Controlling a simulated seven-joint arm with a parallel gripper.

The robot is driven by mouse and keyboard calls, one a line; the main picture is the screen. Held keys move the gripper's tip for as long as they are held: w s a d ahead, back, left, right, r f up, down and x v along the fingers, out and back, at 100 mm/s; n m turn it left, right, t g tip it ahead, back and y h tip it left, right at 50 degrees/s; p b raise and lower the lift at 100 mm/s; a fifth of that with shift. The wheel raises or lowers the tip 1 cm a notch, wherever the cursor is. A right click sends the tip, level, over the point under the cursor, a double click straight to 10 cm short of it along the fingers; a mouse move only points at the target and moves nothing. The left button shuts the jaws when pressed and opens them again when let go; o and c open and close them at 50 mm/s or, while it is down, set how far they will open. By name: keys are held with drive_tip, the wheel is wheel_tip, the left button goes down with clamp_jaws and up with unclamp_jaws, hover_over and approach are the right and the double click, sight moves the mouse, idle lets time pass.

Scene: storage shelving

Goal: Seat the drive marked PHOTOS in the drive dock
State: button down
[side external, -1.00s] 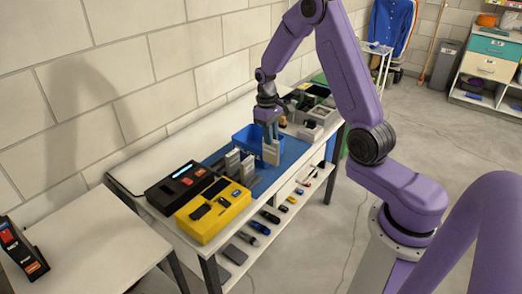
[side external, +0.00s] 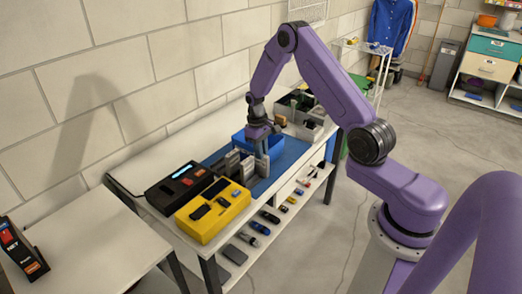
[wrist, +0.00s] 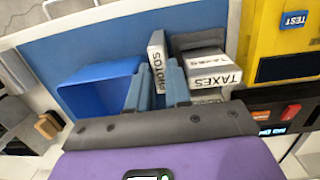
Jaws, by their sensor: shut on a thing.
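The light grey drive marked PHOTOS (wrist: 157,58) shows in the wrist view, its lettered narrow edge facing the camera. My gripper (wrist: 158,88) is shut on it, with a blue-grey finger on either side. In the side view my gripper (side external: 261,158) points down over the blue mat, beside a group of upright grey drives (side external: 234,162). The held drive is mostly hidden there. A grey drive marked TAXES (wrist: 207,68) stands just right of the held one in the wrist view. I cannot tell which unit is the drive dock, or whether the held drive touches anything.
A blue bin (wrist: 90,92) is left of my gripper in the wrist view. A yellow unit (side external: 207,228) and a black unit with a lit screen (side external: 165,192) stand at the near end of the bench. Grey boxes (side external: 307,128) stand behind. Small items lie on the lower shelf.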

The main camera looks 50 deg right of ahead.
drive_tip(key=shift+f, duration=0.1)
drive_tip(key=c, duration=1.3)
unclamp_jaws()
drive_tip(key=shift+c, duration=0.2)
